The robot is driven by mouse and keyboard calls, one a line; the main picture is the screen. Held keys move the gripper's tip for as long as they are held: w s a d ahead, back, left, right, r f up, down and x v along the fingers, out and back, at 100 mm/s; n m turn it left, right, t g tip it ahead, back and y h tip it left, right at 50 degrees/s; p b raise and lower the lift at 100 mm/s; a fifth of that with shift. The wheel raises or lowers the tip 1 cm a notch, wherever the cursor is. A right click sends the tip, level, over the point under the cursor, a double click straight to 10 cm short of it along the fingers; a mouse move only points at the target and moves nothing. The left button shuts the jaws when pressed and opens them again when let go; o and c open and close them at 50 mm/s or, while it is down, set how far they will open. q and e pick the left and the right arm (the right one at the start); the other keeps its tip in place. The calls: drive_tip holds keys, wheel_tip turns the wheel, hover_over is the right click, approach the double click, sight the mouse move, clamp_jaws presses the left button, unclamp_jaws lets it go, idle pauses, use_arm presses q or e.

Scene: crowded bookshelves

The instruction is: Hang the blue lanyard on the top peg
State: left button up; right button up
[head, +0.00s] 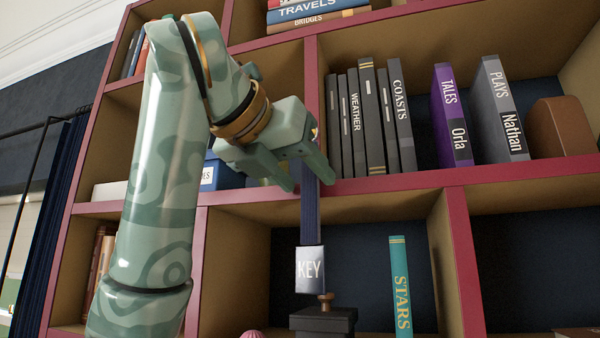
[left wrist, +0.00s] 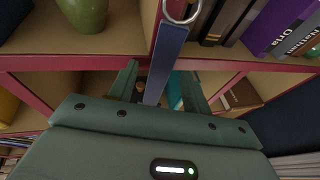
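The blue lanyard (head: 311,215) is a flat dark-blue strap with a white tag (head: 309,269) marked KEY at its lower end. In the left wrist view a metal ring (left wrist: 183,9) is at the top of the strap (left wrist: 167,55). My left gripper (head: 308,182) is at the strap's upper part in the head view. In the left wrist view its fingers (left wrist: 160,72) are spread, one on each side of the strap. No top peg can be made out. My right gripper is not in view.
Grey books (head: 365,120) and purple-and-grey books (head: 452,120) stand on the shelf right of my gripper. Below the tag is a dark box (head: 322,321) with a brown knob (head: 326,299). A teal book (head: 400,287) stands to its right. A green vase (left wrist: 84,14) shows in the left wrist view.

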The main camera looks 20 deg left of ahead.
use_arm(q)
drive_tip(key=b+v, duration=0.5)
drive_tip(key=v, duration=1.1)
drive_tip(key=shift+a+b, duration=0.15)
drive_tip(key=shift+b, duration=0.25)
